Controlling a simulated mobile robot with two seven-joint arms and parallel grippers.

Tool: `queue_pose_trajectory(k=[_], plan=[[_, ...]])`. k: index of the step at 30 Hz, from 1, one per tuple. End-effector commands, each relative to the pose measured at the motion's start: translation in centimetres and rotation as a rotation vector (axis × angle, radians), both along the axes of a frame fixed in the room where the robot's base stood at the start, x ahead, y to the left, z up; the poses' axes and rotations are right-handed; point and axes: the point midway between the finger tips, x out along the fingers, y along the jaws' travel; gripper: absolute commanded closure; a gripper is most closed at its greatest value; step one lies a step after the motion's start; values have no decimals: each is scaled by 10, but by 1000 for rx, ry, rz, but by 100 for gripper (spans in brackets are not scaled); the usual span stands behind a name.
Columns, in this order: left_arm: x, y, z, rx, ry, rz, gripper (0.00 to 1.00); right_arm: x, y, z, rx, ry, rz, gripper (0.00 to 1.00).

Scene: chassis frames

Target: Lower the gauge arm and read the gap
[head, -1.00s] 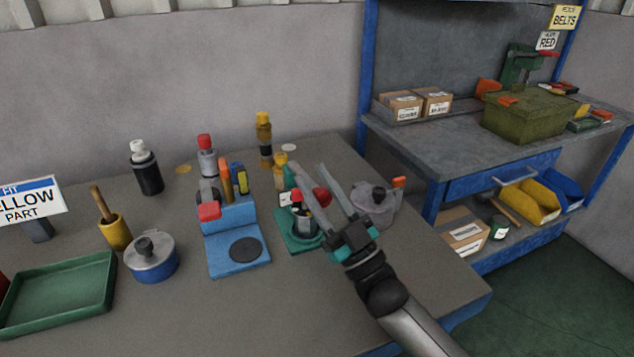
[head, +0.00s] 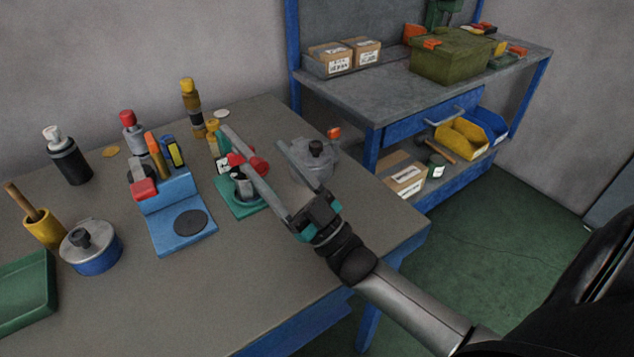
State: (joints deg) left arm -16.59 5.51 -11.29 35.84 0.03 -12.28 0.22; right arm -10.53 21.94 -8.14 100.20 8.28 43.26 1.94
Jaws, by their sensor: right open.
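The gauge stands on a green base (head: 232,207) near the middle of the table. It has a grey cylindrical part (head: 243,186) and red parts, one a round red knob (head: 259,166). My right gripper (head: 253,138) is open, its two long grey fingers pointing away over the table. The left finger crosses in front of the gauge and hides part of it. The red knob shows between the fingers; I cannot tell whether a finger touches it. The gauge arm's exact angle and any reading are too small and covered to tell. My left gripper is not in view.
A blue fixture (head: 168,239) stands left of the gauge, and a grey lidded pot (head: 312,168) close to its right. Bottles stand behind; a blue pot (head: 92,257) and green tray (head: 22,295) are at left. The table's front is clear.

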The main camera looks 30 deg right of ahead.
Motion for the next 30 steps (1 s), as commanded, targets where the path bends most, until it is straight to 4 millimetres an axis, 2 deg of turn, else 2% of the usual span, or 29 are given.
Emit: queue_pose_trajectory(k=[9,15,21,30], plan=[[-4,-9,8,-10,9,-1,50,-51,-20,0,0,4,0,34],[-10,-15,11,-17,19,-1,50,-76,-30,0,0,2,0,34],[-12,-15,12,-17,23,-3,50,-88,-34,1,0,0,0,34],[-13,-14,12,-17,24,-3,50,-90,-35,1,0,-1,0,34]])
